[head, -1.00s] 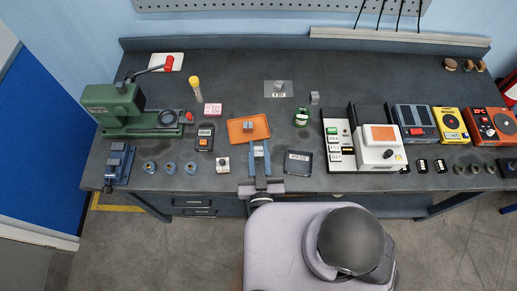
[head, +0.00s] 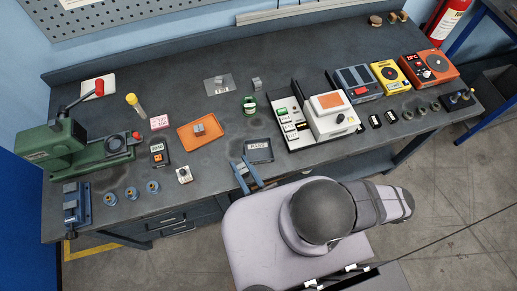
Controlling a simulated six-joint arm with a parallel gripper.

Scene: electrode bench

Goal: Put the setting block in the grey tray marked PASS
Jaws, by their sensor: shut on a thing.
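The dark grey tray marked PASS (head: 260,157) lies near the bench's front edge, and I see nothing in it. My gripper (head: 242,166) is just left of this tray, its blue fingers pointing at the bench. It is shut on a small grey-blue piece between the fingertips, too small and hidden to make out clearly. A grey block (head: 198,129) sits on the orange tray (head: 187,141), up and left of my gripper. Another grey block (head: 219,80) is on a labelled plate, and a third (head: 257,84) stands beside it. I cannot tell which piece is the setting block.
A white device with an orange top (head: 330,120) and a switch panel (head: 293,125) stand right of the PASS tray. A green jar (head: 249,105) stands behind it. A green press (head: 80,150) is at the left. Bare bench lies between the orange and PASS trays.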

